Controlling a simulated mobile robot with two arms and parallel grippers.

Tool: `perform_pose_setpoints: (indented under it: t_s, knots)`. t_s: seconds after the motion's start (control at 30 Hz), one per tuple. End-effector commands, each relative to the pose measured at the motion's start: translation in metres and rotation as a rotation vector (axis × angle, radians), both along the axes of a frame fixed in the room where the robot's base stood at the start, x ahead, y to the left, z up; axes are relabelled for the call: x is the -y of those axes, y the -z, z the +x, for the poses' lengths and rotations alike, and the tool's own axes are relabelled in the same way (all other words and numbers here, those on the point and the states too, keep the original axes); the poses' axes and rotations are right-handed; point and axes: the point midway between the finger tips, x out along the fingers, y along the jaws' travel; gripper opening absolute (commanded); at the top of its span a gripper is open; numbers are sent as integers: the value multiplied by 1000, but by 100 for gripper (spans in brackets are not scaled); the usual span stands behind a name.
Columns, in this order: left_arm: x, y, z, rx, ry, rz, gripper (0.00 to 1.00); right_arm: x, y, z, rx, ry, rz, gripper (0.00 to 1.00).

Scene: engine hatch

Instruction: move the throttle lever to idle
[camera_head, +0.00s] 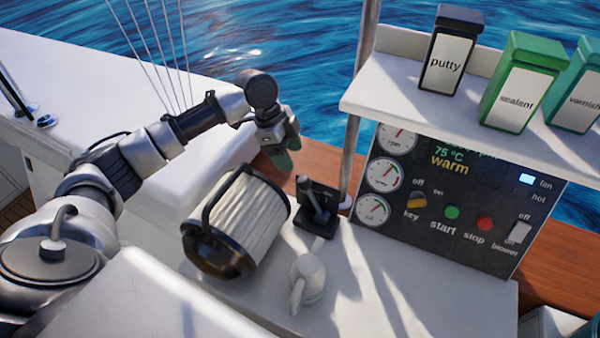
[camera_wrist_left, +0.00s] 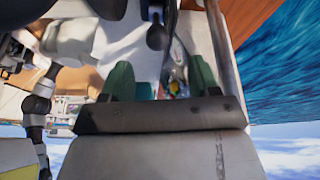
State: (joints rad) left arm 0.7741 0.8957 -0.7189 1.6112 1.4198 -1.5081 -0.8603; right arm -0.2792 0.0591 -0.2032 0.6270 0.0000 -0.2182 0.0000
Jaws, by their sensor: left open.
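The throttle lever (camera_head: 311,196) is a dark grey lever with a rounded knob. It rises from a small black base on the white counter, leaning up and left in the head view. My left gripper (camera_head: 283,157) has green fingertips and hangs above and behind the lever, slightly to its left, apart from it. In the left wrist view, the left gripper (camera_wrist_left: 162,78) shows its two green fingers spread with nothing held between them. A dark knob (camera_wrist_left: 157,36) lies beyond the fingers there, probably the lever's. The markings at the lever base are too small to read. My right gripper is not in view.
A small white spouted can (camera_head: 308,280) is in front. The gauge panel (camera_head: 450,205) and a metal post (camera_head: 350,155) are to the right. Containers stand on the shelf (camera_head: 395,98).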

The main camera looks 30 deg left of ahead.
Motion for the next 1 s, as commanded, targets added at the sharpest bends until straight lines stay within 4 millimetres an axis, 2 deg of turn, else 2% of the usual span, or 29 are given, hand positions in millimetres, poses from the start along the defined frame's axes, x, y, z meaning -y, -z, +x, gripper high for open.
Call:
perform_pose_setpoints:
  t_s: [0.1, 0.23, 0.37, 0.5, 0.7, 0.93, 1.0]
  knots:
    - [8, 17, 0, -4, 2, -1, 61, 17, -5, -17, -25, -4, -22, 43]
    - [18, 41, 2, -4, 2, -1, 61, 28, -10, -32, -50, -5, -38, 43]
    - [27, 62, 4, -3, 0, -1, 61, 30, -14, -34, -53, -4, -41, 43]
    - [33, 79, 5, -2, 0, 0, 61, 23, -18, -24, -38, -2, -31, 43]
    - [37, 89, 6, 0, 1, 0, 61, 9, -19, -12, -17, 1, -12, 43]
    - [37, 90, 6, 1, 1, 1, 61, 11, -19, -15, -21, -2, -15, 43]
    - [37, 90, 6, 1, 1, 1, 50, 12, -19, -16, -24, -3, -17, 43]
